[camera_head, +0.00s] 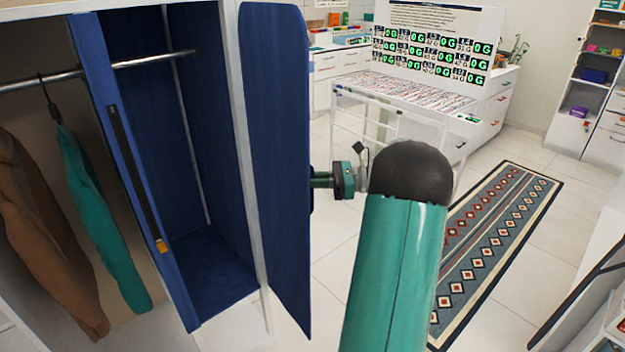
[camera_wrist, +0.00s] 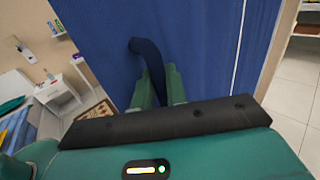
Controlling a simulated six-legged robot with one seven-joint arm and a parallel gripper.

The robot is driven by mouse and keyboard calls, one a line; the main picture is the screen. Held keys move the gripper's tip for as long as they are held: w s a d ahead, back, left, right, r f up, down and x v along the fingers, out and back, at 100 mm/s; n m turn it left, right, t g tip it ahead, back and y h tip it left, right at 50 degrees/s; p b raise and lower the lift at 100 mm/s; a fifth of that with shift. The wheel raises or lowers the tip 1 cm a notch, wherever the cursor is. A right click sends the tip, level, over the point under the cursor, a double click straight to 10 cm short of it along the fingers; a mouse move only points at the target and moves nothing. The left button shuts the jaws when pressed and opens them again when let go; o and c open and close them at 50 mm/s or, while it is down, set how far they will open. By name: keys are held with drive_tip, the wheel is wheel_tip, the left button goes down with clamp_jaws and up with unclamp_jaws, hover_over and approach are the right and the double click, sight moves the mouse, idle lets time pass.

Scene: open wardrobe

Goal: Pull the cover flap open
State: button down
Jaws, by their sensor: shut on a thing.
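The cover flap (camera_head: 274,150) is a tall blue panel standing swung out from the right side of the wardrobe's blue compartment (camera_head: 215,150). Its blue face also fills much of the wrist view (camera_wrist: 200,50). A dark blue curved handle (camera_wrist: 147,58) stands out from that face. My gripper (camera_wrist: 160,88) has its green fingers shut on the handle's lower part. In the head view my gripper (camera_head: 318,180) reaches the flap's right side, and the flap hides the fingertips. The flap is apart from the compartment's front, and the inside shows.
A brown coat (camera_head: 40,240) and a teal garment (camera_head: 100,220) hang on the rail at left. A white table (camera_head: 405,95) with a display board stands behind my arm. A patterned rug (camera_head: 500,235) lies on the floor at right. Tiled floor is clear around the flap's right side.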

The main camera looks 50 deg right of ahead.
drive_tip(key=c, duration=1.5)
unclamp_jaws()
drive_tip(key=shift+w+a, duration=0.15)
drive_tip(key=shift+w, duration=0.2)
drive_tip(key=shift+s, duration=0.3)
drive_tip(key=shift+d, duration=0.25)
drive_tip(key=v, duration=1.3)
drive_tip(key=shift+s, duration=0.35)
drive_tip(key=shift+d+r, duration=0.1)
drive_tip(key=shift+d, duration=0.1)
